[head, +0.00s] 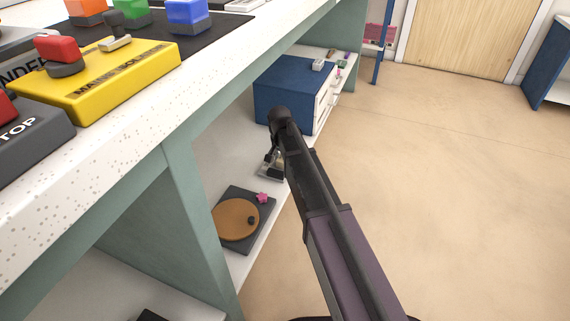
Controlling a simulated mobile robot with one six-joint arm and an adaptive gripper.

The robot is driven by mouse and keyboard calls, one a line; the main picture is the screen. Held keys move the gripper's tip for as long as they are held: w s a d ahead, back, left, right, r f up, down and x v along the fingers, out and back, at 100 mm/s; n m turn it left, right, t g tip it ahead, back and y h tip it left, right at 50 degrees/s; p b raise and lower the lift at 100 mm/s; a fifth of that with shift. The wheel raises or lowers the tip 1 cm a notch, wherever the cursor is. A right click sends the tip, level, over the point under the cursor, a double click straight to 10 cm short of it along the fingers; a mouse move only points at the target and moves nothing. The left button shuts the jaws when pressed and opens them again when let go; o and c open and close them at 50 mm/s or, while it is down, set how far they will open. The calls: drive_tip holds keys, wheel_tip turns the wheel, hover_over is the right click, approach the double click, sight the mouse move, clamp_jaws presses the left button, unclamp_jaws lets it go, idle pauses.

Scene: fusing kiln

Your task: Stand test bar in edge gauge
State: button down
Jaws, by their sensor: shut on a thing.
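My gripper (270,160) is small and dark in the head view, reaching down to the lower shelf under the counter. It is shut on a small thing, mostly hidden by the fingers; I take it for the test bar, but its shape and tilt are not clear. A small dark and pale piece (271,174) is right below the fingertips on the shelf. It may be the edge gauge, but it is too small to tell. I cannot tell whether the held thing touches it.
A blue drawer cabinet (283,88) stands behind my gripper. A dark plate with an orange-brown disc (234,218) and a pink star-shaped piece (263,198) lie nearer on the shelf (256,243). The counter (150,140) overhangs at left. The floor at right is clear.

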sight(281, 160)
drive_tip(key=shift+f, duration=0.4)
drive_tip(key=shift+f+b, duration=0.2)
drive_tip(key=shift+b, duration=0.15)
drive_tip(key=shift+c, duration=1.7)
unclamp_jaws()
drive_tip(key=shift+r, duration=0.2)
wheel_tip(281, 160, up, 12)
drive_tip(key=s+p, duration=0.1)
drive_tip(key=p, duration=1.1)
drive_tip(key=shift+s+a, duration=0.15)
drive_tip(key=shift+a, duration=0.15)
